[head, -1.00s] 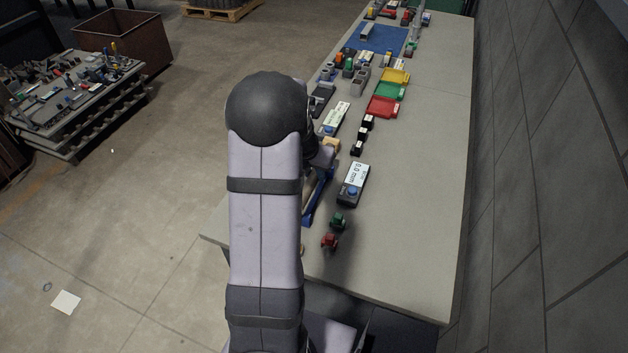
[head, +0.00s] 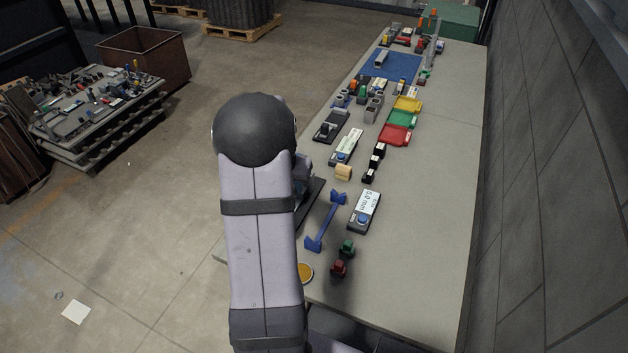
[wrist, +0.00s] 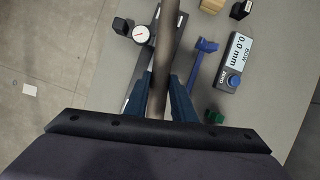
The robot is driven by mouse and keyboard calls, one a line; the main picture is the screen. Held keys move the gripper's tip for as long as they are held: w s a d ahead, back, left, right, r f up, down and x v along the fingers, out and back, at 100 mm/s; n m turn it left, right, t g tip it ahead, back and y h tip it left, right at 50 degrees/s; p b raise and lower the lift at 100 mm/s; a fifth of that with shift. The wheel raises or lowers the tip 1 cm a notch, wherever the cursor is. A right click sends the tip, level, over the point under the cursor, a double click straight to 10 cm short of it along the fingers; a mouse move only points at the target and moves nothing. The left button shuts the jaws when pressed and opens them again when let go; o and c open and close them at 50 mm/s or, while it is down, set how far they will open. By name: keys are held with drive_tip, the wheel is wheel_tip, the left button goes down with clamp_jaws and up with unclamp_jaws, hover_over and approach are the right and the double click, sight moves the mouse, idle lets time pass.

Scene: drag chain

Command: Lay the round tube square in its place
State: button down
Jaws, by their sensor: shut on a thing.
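My gripper (wrist: 162,92) is shut on the round tube (wrist: 166,45), a plain grey-brown rod between its blue fingers in the wrist view. The tube's upper end runs out of that picture. It crosses in front of a dark base with a white dial gauge (wrist: 140,34); I cannot tell its height above it. A blue rest with two raised ends (head: 325,222) stands empty on the bench, and it shows right of the tube in the wrist view (wrist: 203,52). In the head view my arm hides the gripper and tube.
A display box with a blue button (head: 364,210) stands right of the blue rest. Green (head: 347,248) and red (head: 339,268) pieces lie nearer, with a tan block (head: 343,173) beyond. The bench's right side (head: 430,220) is clear.

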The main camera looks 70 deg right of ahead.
drive_tip(key=shift+w+d+r+m+g, duration=0.5)
drive_tip(key=shift+w+d+r+m, duration=0.6)
drive_tip(key=shift+w+d+m, duration=0.25)
drive_tip(key=shift+s+d, duration=0.1)
drive_tip(key=shift+s, duration=0.05)
drive_tip(key=shift+r+p, duration=0.1)
drive_tip(key=shift+p, duration=0.4)
drive_tip(key=shift+f+b, duration=1.35)
drive_tip(key=shift+f, duration=1.4)
drive_tip(key=shift+p, duration=0.7)
drive_tip(key=shift+f+b, duration=0.6)
drive_tip(key=shift+f, duration=0.85)
